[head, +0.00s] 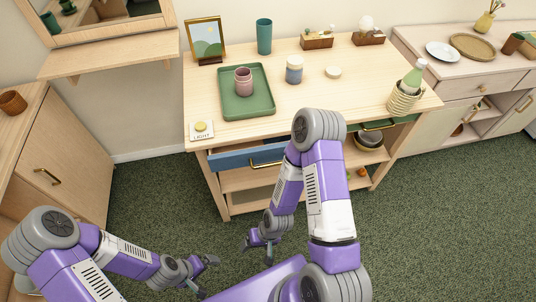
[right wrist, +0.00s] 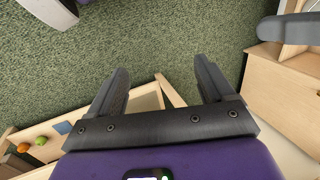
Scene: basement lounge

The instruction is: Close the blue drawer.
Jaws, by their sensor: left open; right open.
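The blue drawer (head: 232,159) is at the front left of the wooden table, just under its top. It has a gold handle (head: 262,164), and my right arm hides its right end. How far it stands out is hard to tell from above. My right gripper (head: 257,247) is open and empty, low in front of the table and apart from the drawer. Its two fingers also show spread in the right wrist view (right wrist: 160,72), with carpet beyond. My left gripper (head: 205,275) is open and empty, further left and low over the floor.
A wooden cabinet (head: 62,150) stands left. Green carpet (head: 450,220) is clear at right.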

